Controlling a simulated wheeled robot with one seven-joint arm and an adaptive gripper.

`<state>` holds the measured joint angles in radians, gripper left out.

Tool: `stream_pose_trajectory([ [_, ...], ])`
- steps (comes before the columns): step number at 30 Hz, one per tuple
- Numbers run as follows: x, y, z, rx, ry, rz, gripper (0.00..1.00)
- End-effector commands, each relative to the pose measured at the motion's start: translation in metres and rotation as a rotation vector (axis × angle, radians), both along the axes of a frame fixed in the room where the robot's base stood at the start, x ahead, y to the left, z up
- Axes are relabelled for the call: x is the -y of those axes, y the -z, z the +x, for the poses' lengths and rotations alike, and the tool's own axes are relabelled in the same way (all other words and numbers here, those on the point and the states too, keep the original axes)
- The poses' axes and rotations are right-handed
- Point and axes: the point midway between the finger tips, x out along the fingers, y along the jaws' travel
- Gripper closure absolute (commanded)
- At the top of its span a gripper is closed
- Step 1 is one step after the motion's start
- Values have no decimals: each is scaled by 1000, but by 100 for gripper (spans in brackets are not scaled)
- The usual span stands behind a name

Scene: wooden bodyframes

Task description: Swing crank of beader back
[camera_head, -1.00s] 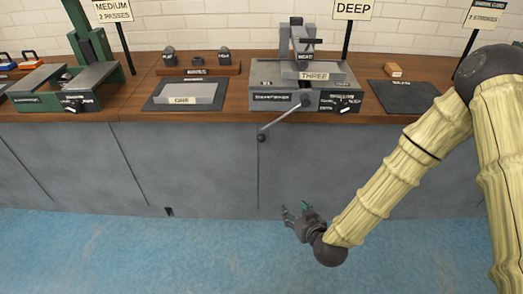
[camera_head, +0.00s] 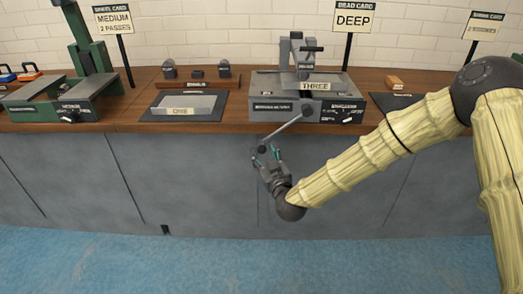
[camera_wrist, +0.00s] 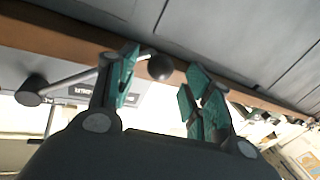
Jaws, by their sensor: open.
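The beader (camera_head: 285,108) is a grey machine on the bench, carrying a plate labelled THREE (camera_head: 315,86). Its crank (camera_head: 287,129) slants from the hub on the machine's front down and left, past the bench edge, to a dark ball knob (camera_head: 262,149). My gripper (camera_head: 267,157) is open and empty at the knob, in front of the cabinets. In the wrist view the knob (camera_wrist: 161,67) shows between the green-padded fingers of my gripper (camera_wrist: 164,76), near their tips. The rod runs behind the left finger. I cannot tell whether any finger touches it.
The wooden bench edge (camera_head: 180,128) runs just above my gripper, with grey cabinet fronts (camera_head: 200,180) below. Left of the beader lie a plate labelled ONE (camera_head: 182,105) and a green machine (camera_head: 65,95). A dark mat (camera_head: 392,103) lies to the right.

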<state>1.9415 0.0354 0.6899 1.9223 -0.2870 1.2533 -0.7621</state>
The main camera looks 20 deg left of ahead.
Motion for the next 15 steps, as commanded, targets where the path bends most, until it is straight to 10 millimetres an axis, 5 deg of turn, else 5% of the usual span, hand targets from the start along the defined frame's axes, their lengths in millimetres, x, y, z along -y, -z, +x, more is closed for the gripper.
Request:
stream_pose_trajectory([
  [15,-21,0,30,-1,0,0,50],
])
